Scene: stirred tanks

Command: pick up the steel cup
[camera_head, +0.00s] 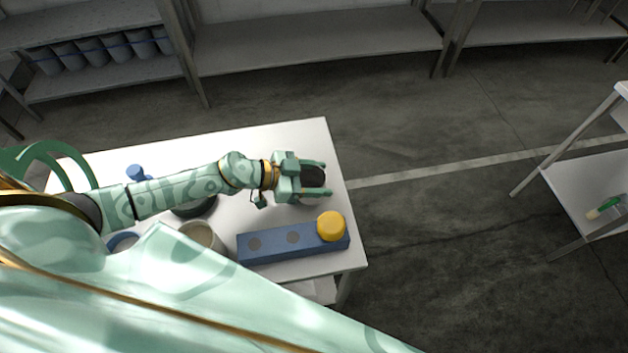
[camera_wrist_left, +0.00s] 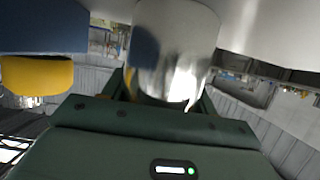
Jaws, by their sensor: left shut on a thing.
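The steel cup (camera_wrist_left: 178,45) is shiny and fills the middle of the left wrist view, between the fingers. In the head view its dark round mouth (camera_head: 313,176) shows at the right end of the white table. My left gripper (camera_head: 319,178) is closed around the cup's sides, one finger on each side. The cup looks upright; I cannot tell whether its base touches the table. My right gripper is not in view.
A blue block (camera_head: 270,245) with round dark spots and a yellow round piece (camera_head: 331,226) on its right end lies just in front. A beige round container (camera_head: 200,236) and a small blue item (camera_head: 137,173) are left. The white table (camera_head: 300,138) is bare behind the gripper.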

